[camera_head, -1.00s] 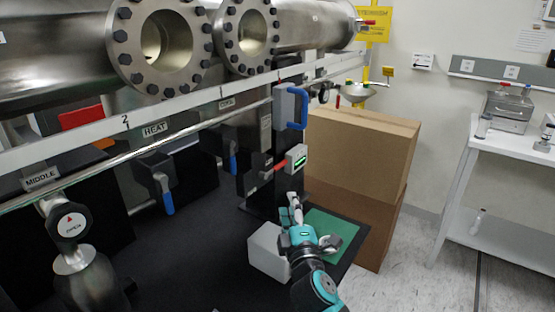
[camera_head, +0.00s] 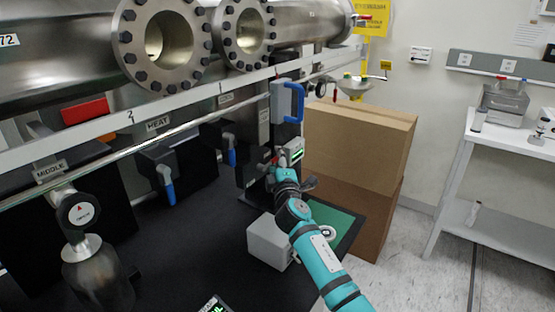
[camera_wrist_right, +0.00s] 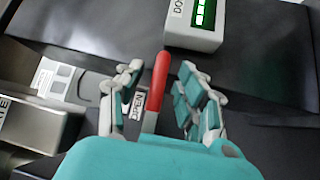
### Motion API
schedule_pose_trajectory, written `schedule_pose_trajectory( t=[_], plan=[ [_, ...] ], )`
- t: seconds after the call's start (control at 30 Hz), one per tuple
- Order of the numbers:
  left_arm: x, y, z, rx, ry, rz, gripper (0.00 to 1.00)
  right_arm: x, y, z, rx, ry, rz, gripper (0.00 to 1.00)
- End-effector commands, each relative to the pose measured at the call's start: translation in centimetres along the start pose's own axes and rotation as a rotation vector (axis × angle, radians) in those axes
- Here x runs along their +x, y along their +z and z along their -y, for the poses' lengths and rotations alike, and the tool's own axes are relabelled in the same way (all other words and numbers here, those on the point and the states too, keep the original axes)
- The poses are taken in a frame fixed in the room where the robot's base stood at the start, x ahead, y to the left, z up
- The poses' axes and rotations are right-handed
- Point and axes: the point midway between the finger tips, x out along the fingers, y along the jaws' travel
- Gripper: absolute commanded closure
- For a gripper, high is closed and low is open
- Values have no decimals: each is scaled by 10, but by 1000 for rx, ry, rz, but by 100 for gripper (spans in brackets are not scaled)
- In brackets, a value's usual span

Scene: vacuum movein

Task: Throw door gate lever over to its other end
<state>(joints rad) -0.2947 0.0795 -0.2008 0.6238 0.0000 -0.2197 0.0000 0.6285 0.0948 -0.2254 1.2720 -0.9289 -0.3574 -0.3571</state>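The door gate lever is a red handle (camera_wrist_right: 159,82) in the right wrist view. It points away from me, up in the picture, beside a label reading OPEN (camera_wrist_right: 138,103). A light grey box with a lit green display (camera_wrist_right: 196,22) and a partly cut-off label starting "DO" sits just beyond its tip; this box also shows in the head view (camera_head: 292,151). My right gripper (camera_wrist_right: 161,70) is open, with its fingers on both sides of the lever and gaps visible between. In the head view my right gripper (camera_head: 284,173) covers most of the lever. My left gripper is out of view.
A blue handle (camera_head: 295,102) stands above the box. A grey block (camera_head: 268,243) and a green panel (camera_head: 333,219) lie near my right arm on the black surface. Cardboard boxes (camera_head: 358,145) stand behind. Large flanged pipes (camera_head: 163,38) run overhead at left.

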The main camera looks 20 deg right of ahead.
Motion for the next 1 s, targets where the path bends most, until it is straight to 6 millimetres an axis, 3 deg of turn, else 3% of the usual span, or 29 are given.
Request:
schedule_pose_trajectory(
  t=[0.13,0.37,0.63,1.0],
  plan=[
    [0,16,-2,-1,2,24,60,4,0,0,0,0,0,63],
    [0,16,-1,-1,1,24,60,4,0,0,0,0,-1,64],
    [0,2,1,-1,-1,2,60,4,0,0,0,0,-1,99],
    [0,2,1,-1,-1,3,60,4,0,0,-1,1,-1,100]
  ],
)
